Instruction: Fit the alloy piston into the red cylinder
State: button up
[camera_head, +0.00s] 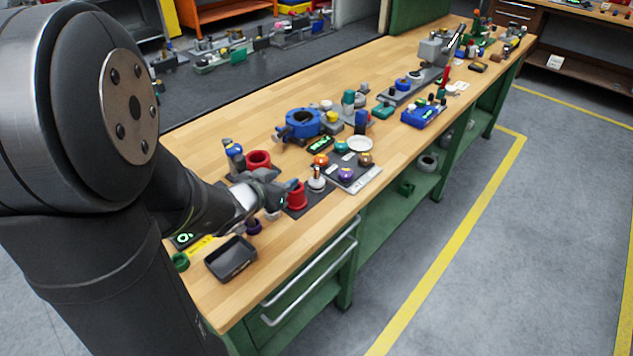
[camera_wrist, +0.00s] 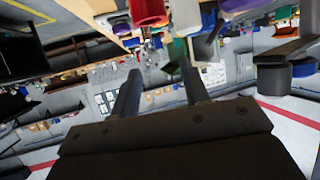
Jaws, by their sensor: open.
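The red cylinder (camera_head: 297,198) stands upright on a dark mat near the front edge of the bench. A silver-grey piece (camera_head: 317,184), which looks like the alloy piston, stands upright just right of it. My gripper (camera_head: 284,187) is just left of the red cylinder and partly overlaps it in the head view. In the wrist view my gripper (camera_wrist: 160,68) is open, with nothing between its fingers. A red cylindrical thing (camera_wrist: 150,12) and a pale grey piece (camera_wrist: 186,16) show at the top of that view, cut off by the edge.
A second, wider red ring (camera_head: 258,161) stands behind my gripper. A black tray (camera_head: 231,259) lies at the near end of the bench. A grey plate with coloured knobs (camera_head: 361,178) is to the right, and a blue round housing (camera_head: 302,123) is farther back. Bare wood runs along the front.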

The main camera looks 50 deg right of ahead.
jog(key=s, duration=0.1)
send_near(316, 168)
jog(key=shift+m+g, duration=0.3)
jog(key=x, duration=0.4)
jog(key=w+x, duration=0.1)
jog(key=x, duration=0.1)
jog(key=shift+d+f, duration=0.1)
jog(key=shift+f, duration=0.35)
jog(key=shift+d+r+x, duration=0.1)
jog(key=shift+r+x, duration=0.1)
jog(key=shift+x, duration=1.2)
jog(key=shift+d+r+x, duration=0.1)
jog(key=shift+r+x, duration=0.05)
jog(key=shift+x, duration=1.25)
jog(key=shift+s+h, duration=0.1)
jog(key=shift+h, duration=0.2)
grip_shut()
